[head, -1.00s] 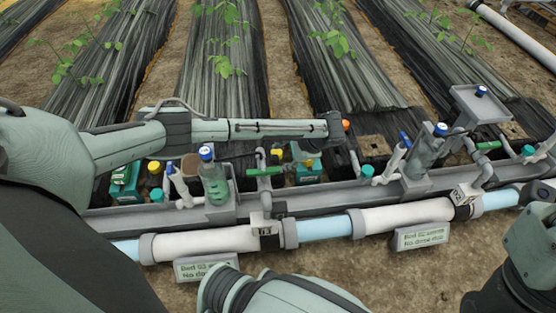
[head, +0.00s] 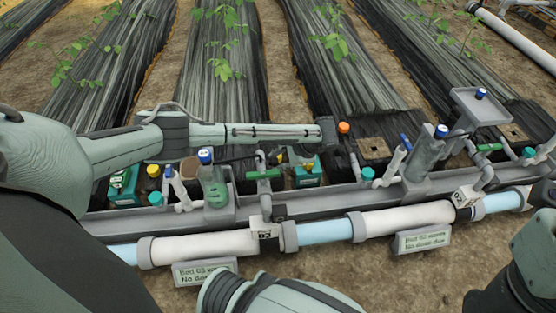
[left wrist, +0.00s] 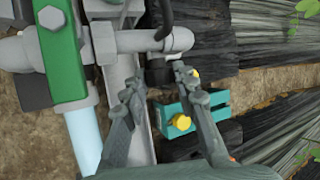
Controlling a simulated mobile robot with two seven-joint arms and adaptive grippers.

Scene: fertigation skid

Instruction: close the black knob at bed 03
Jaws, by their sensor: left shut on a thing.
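The black knob (left wrist: 157,71) shows in the left wrist view, at the end of a grey elbow pipe. It sits between the two fingertips of my left gripper (left wrist: 156,80), which is shut on it. In the head view my left gripper (head: 278,158) is small and partly hidden under its own arm, beside the green valve handle (head: 263,174). The knob cannot be made out clearly there. The tag reading 03 (head: 265,234) is on the main pipe just below. My right gripper's fingers are not seen.
A long green handle (left wrist: 62,50) is at the upper left. Planted beds lie behind.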

